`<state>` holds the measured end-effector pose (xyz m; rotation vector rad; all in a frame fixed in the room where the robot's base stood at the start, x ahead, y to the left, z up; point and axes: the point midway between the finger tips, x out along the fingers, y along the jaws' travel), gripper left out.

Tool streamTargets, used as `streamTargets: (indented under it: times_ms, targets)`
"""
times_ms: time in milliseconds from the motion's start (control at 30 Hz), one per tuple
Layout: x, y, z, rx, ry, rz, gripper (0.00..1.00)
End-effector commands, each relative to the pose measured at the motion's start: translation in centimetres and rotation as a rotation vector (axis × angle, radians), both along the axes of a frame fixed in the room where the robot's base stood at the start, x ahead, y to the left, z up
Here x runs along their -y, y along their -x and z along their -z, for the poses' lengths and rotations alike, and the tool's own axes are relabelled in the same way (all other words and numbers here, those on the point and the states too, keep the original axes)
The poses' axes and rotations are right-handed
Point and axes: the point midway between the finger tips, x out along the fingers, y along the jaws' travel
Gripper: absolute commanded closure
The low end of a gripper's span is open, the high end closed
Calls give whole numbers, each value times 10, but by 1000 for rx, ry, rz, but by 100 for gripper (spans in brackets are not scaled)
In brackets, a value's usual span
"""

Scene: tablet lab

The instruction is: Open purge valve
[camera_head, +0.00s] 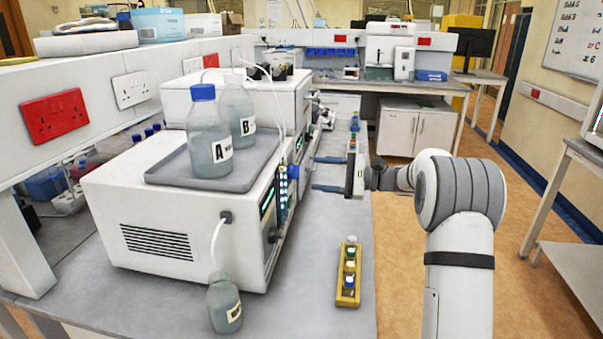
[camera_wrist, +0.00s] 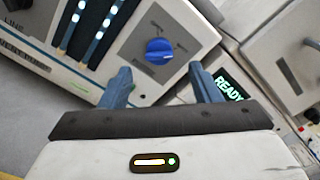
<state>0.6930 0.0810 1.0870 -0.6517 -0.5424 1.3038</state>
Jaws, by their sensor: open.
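A blue knob (camera_wrist: 159,52), which looks like the purge valve, sits on the instrument's pale front panel in the wrist view. Small lettering around it is too blurred to read. My gripper (camera_wrist: 160,80) is open and empty, its two blue fingers spread apart below the knob in that picture. The knob lies ahead of the fingertips, roughly between them, with no contact visible. In the head view my gripper (camera_head: 324,174) is right of the white instrument (camera_head: 150,225), its fingers pointing left at its front.
Bottles A (camera_head: 208,140) and B (camera_head: 238,105) stand in a grey tray (camera_head: 185,180) on the instrument. A small bottle (camera_head: 224,305) with a tube stands in front. A yellow vial rack (camera_head: 347,290) is on the bench. A READY display (camera_wrist: 229,86) is near the right finger.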

Motion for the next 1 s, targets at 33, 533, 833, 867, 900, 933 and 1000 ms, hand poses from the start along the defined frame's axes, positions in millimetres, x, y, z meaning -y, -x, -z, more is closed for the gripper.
streamTargets:
  times_ms: [33, 533, 833, 867, 900, 933, 1000]
  targets:
    - [-10, -1, -1, 0, 1, -2, 43]
    - [-54, -10, 0, 0, 2, 2, 43]
    - [-54, -10, 0, -1, 3, 3, 55]
    - [-54, -10, 0, -1, 3, 3, 57]
    - [-54, -10, 0, -1, 3, 3, 60]
    - [-53, -10, 0, -1, 3, 3, 63]
    - [-53, -10, 0, -1, 3, 3, 69]
